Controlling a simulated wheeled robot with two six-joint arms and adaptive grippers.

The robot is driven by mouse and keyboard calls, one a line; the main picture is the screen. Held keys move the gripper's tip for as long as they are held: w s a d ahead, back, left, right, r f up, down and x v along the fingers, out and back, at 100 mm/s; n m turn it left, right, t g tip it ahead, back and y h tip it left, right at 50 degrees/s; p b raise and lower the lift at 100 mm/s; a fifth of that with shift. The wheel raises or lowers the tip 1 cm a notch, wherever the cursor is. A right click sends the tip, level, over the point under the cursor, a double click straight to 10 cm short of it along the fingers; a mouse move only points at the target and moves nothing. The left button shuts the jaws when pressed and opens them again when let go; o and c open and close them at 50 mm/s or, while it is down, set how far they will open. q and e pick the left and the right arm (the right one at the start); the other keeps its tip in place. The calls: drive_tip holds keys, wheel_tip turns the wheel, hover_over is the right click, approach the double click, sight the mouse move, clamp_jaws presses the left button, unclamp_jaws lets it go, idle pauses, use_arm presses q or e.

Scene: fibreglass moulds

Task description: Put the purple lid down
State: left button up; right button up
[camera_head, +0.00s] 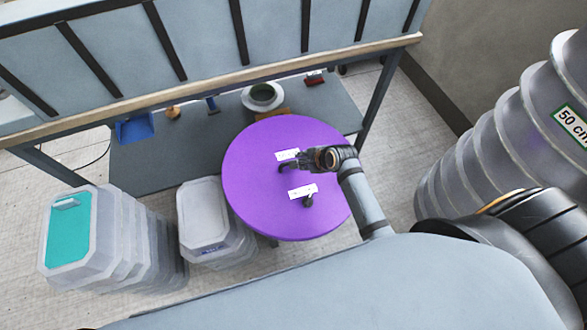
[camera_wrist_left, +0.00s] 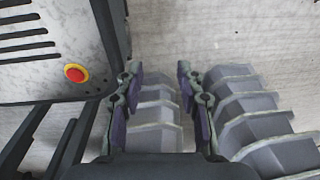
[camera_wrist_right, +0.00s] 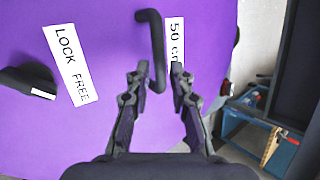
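The round purple lid (camera_head: 255,190) lies about level in the middle of the head view, above the floor. It carries two white labels and two black fittings. In the right wrist view the lid (camera_wrist_right: 50,140) fills much of the picture, with its bent black handle (camera_wrist_right: 153,35) and black knob (camera_wrist_right: 25,82). My right gripper (camera_head: 293,163) is over the lid at the handle. In the right wrist view, my right gripper (camera_wrist_right: 159,72) has the handle between its fingers, but contact is unclear. My left gripper (camera_wrist_left: 160,78) is open and empty. What is under the lid is mostly hidden.
Stacked pale moulds (camera_head: 205,205) and a teal-topped stack (camera_head: 68,228) stand left of the lid. A dark shelf (camera_head: 150,170) with a blue bin (camera_head: 135,128) and a round pot (camera_head: 262,95) lies behind. A large ribbed grey stack (camera_head: 490,150) stands at right.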

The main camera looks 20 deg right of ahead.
drive_tip(key=shift+w+a+f, duration=0.1)
drive_tip(key=shift+w+f, duration=0.05)
drive_tip(key=shift+f, duration=0.1)
drive_tip(key=x, duration=0.4)
drive_tip(key=shift+a+b, duration=0.35)
drive_tip(key=shift+w+a+f, duration=0.1)
drive_tip(key=shift+w+f, duration=0.05)
drive_tip(key=shift+f, duration=0.1)
drive_tip(key=shift+c, duration=0.6)
clamp_jaws()
use_arm(q)
drive_tip(key=shift+w+a+f, duration=0.15)
drive_tip(key=shift+w+f, duration=0.1)
drive_tip(key=shift+w, duration=0.45)
use_arm(e)
drive_tip(key=shift+r, duration=0.1)
